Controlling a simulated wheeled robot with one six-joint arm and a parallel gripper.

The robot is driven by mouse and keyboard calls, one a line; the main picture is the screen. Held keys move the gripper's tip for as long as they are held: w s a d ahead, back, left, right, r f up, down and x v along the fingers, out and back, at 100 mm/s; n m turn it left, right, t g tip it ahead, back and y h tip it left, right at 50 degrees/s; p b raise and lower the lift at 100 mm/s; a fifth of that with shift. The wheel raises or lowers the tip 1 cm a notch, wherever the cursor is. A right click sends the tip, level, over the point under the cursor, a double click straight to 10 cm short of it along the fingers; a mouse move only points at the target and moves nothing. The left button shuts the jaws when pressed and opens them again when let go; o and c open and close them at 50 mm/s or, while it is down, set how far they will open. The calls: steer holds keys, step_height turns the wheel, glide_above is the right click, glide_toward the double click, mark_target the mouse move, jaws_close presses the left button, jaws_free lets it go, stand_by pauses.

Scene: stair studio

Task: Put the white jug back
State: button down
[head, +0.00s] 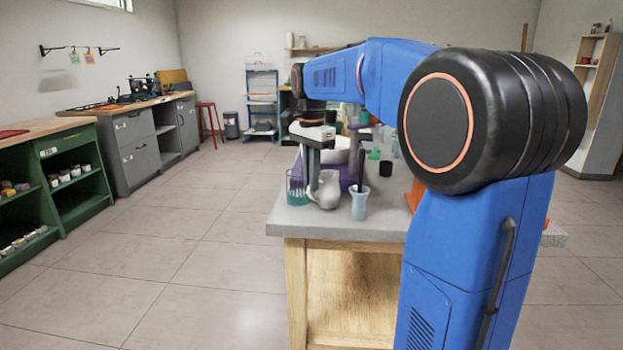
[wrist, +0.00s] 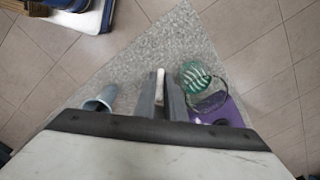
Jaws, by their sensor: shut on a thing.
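The white jug (head: 328,190) is upright at the near left corner of the grey-topped table (head: 290,222). My gripper (head: 314,180) comes down from above on the jug's left side. In the wrist view, my gripper (wrist: 160,88) is shut on a narrow white part of the jug (wrist: 160,76) between its two grey fingers. Most of the jug is hidden there. I cannot tell whether its base touches the table.
A green striped glass (head: 296,188) stands close to the left, and a light blue cup (head: 360,204) close to the right. A purple piece (wrist: 228,110) lies beside the glass. Further vessels stand farther back. The table edge is near; open floor (head: 190,240) lies left.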

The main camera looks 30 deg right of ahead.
steer(key=c, duration=1.8)
jaws_free()
steer(key=shift+f, duration=0.1)
steer(key=shift+c, duration=0.2)
step_height(320, 180, up, 12)
steer(key=s+a+f+n+t, duration=0.1)
steer(key=s+a+f+n, duration=0.2)
steer(key=s+f, duration=0.6)
steer(key=s+a+f+n+t, duration=0.2)
steer(key=s+a+f+n, duration=0.1)
steer(key=s+f+n, duration=0.4)
steer(key=s+a+f+n+t, duration=0.1)
steer(key=s+a+f+n, duration=0.2)
steer(key=s+f, duration=0.9)
steer(key=s+n, duration=0.1)
steer(key=n, duration=0.1)
steer(key=shift+s+a+f+n+t, duration=0.2)
steer(key=shift+s+n+t, duration=0.1)
steer(key=shift+n+t, duration=0.1)
